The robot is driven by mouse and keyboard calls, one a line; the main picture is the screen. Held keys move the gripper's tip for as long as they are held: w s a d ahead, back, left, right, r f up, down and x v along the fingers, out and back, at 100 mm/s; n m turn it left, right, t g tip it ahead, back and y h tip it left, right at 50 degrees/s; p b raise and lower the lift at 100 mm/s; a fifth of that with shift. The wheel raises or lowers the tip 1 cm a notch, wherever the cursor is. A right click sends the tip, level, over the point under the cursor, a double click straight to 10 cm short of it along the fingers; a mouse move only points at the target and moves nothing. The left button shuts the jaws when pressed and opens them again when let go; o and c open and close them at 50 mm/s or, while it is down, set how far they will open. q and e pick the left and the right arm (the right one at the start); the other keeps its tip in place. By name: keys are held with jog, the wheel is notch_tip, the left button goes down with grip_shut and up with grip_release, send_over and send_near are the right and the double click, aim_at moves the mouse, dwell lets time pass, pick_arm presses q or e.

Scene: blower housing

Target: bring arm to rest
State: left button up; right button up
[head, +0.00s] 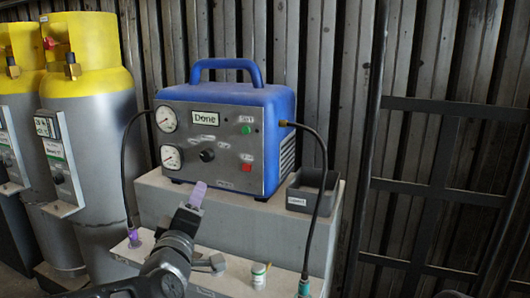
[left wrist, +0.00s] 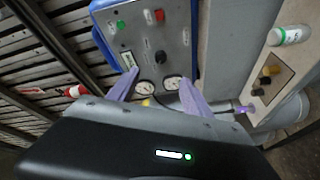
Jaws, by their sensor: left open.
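My left gripper (head: 196,198) comes up from the bottom of the head view, in front of the lower left of a blue machine (head: 222,92). In the left wrist view its two purple fingers (left wrist: 156,92) are spread apart with nothing between them. The machine's grey panel (left wrist: 148,38) with two gauges lies beyond the fingers, apart from them. The panel's display reads "Done". My right gripper is not in either view.
The machine stands on a grey block (head: 240,220) beside a small dark bin (head: 312,192). Black hoses (head: 326,170) hang at both sides. A white bottle (head: 259,272) stands on the lower ledge. Yellow-topped cylinders (head: 88,110) stand left; a dark metal frame (head: 440,190) stands right.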

pick_arm(q)
jog(key=s+d+f+m+g+h, duration=0.1)
jog(key=s+d+f+m+g, duration=0.15)
jog(key=f, duration=0.85)
jog(key=s+d+f+m+g+h, duration=0.1)
jog(key=d+f+m+g, duration=0.15)
jog(key=f, duration=0.85)
jog(key=s+d+f+m+g+h, duration=0.1)
jog(key=s+f+m+g, duration=0.2)
jog(key=f, duration=0.8)
jog(key=s+d+f+m+g, duration=0.25)
jog(key=s+f+g, duration=0.75)
jog(key=s+f, duration=1.5)
notch_tip(320, 180, up, 22)
jog(key=p, duration=2.1)
jog(key=shift+s+a+f+h+p, duration=0.2)
jog(key=shift+s+f+h+p, duration=0.05)
jog(key=shift+s+h+p, duration=0.15)
jog(key=shift+m, duration=0.25)
